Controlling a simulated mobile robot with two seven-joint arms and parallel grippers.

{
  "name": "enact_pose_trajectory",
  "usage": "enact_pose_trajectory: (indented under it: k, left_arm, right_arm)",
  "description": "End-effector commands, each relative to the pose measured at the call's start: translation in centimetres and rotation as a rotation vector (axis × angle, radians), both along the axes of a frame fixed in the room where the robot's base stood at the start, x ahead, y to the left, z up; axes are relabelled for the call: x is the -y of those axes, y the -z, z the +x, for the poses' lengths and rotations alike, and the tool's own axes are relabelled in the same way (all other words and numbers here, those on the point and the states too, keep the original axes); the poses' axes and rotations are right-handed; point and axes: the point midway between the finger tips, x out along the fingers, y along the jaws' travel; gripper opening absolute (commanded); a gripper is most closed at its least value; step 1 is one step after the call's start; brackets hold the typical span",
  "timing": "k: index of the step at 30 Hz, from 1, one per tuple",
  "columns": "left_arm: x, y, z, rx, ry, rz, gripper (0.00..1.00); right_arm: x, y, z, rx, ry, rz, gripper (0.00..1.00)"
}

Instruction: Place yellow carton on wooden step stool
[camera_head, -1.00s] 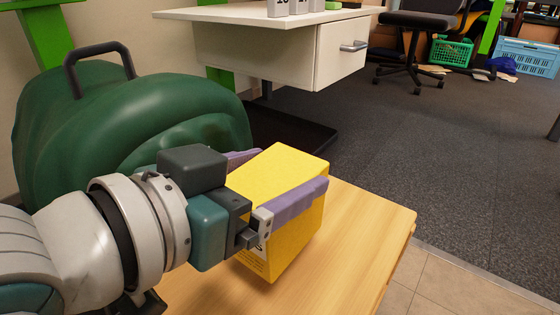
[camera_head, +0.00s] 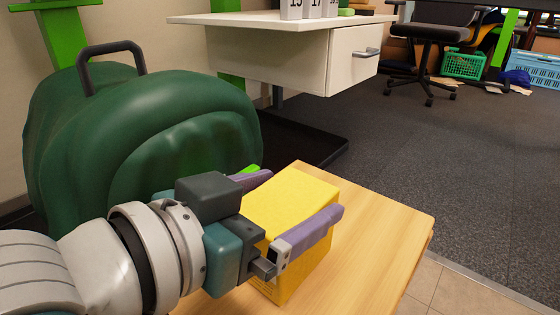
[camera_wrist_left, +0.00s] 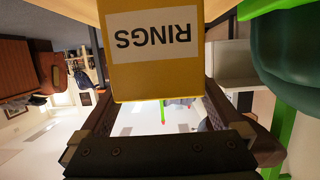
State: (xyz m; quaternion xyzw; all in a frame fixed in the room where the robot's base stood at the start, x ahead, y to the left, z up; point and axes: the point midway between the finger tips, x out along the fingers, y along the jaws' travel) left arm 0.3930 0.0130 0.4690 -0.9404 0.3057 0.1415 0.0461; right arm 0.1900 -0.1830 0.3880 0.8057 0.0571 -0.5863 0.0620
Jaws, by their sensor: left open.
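The yellow carton (camera_head: 292,203) stands upright at the wooden step stool's (camera_head: 392,225) top and appears to rest on it, though its lower left part is hidden by my gripper. My left gripper (camera_head: 304,192) is open, with one purple finger along the carton's near side and the other past its far side. In the left wrist view the carton (camera_wrist_left: 155,78) lies between the two dark fingers, its white RINGS label upside down. My right gripper is out of view.
A dark green bag-like object (camera_head: 150,130) with a handle stands close behind my left arm. A white drawer cabinet (camera_head: 280,55) is behind. Bare stool top lies right of the carton, and grey carpet (camera_head: 420,145) beyond. An office chair (camera_head: 425,50) stands far back.

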Motion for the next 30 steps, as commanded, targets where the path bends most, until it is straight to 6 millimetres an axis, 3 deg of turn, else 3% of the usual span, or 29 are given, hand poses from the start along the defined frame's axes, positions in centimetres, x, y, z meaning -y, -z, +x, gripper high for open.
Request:
enact_pose_trajectory:
  k: [10, 18, 30]
  left_arm:
    - [-3.7, -2.5, -5.1, -0.006, 0.0, 0.005, 1.0]
    - [-6.2, -3.4, -8.5, -0.003, -0.001, 0.003, 1.0]
    - [-7.2, -2.9, -9.1, -0.068, -0.055, 0.05, 1.0]
  right_arm:
    - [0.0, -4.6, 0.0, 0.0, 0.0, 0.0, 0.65]
    - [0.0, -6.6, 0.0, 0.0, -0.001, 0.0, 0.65]
    - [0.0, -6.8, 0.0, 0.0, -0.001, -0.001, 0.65]
